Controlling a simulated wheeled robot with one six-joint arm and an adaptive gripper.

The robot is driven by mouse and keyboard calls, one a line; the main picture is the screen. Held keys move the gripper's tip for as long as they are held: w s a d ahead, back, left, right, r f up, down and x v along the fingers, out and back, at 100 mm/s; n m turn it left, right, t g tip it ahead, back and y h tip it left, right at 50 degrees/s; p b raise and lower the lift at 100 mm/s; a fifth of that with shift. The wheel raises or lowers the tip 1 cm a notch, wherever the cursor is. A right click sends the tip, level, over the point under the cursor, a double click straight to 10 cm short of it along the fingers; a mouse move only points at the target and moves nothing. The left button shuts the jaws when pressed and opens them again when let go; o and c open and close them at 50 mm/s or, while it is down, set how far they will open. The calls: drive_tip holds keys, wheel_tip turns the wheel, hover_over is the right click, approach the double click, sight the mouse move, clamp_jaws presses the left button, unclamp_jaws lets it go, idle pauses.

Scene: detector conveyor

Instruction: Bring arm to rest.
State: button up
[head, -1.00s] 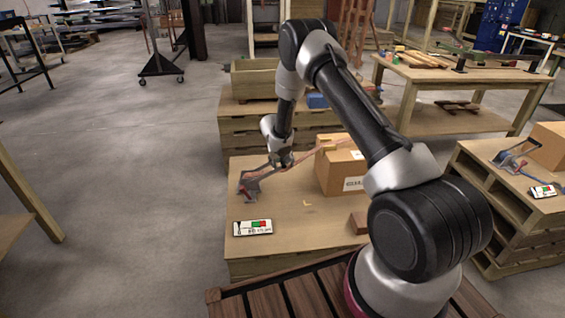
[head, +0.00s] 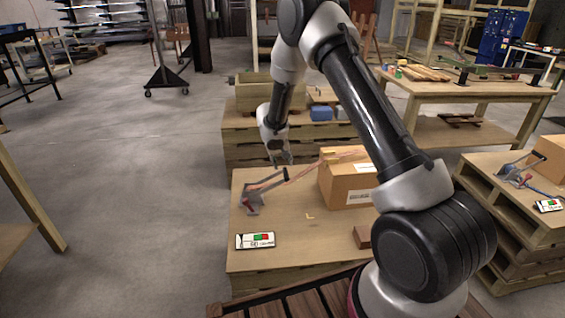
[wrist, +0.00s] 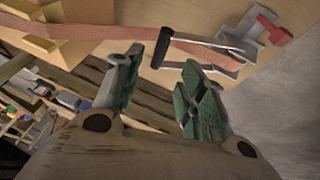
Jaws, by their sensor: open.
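My gripper (head: 281,158) hangs at the end of my raised arm, over the far left part of the wooden table (head: 285,251). In the wrist view its two green-padded fingers (wrist: 158,88) stand apart with nothing between them. A grey clamp-like tool (head: 254,195) with a dark handle and a red part lies on the table below the gripper. The tool also shows in the wrist view (wrist: 205,44), beyond the fingertips and apart from them.
A cardboard box (head: 347,181) stands right of the tool, with a reddish strap running towards it. A white panel with green and red patches (head: 255,240) lies near the front left. A brown block (head: 363,237) lies at the right. Wooden crates (head: 262,97) stand behind.

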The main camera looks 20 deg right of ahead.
drive_tip(key=s+d+r+n+g+h, duration=0.1)
drive_tip(key=s+d+r, duration=0.15)
drive_tip(key=s, duration=0.25)
drive_tip(key=s+d+r+n+g, duration=0.2)
drive_tip(key=s+d, duration=0.1)
drive_tip(key=s, duration=0.2)
drive_tip(key=s+d+r+n+g+h, duration=0.1)
drive_tip(key=s+d+r, duration=0.2)
drive_tip(key=s, duration=0.2)
drive_tip(key=s+r+m+t+y, duration=0.1)
drive_tip(key=s+r+t+y, duration=0.1)
drive_tip(key=s+r, duration=1.1)
drive_tip(key=s+r+m+t+y, duration=0.1)
drive_tip(key=s+r+t+y, duration=0.1)
drive_tip(key=s+r, duration=1)
drive_tip(key=s+y, duration=0.1)
drive_tip(key=s, duration=0.4)
drive_tip(key=shift+s+a+r, duration=0.35)
drive_tip(key=shift+s, duration=0.05)
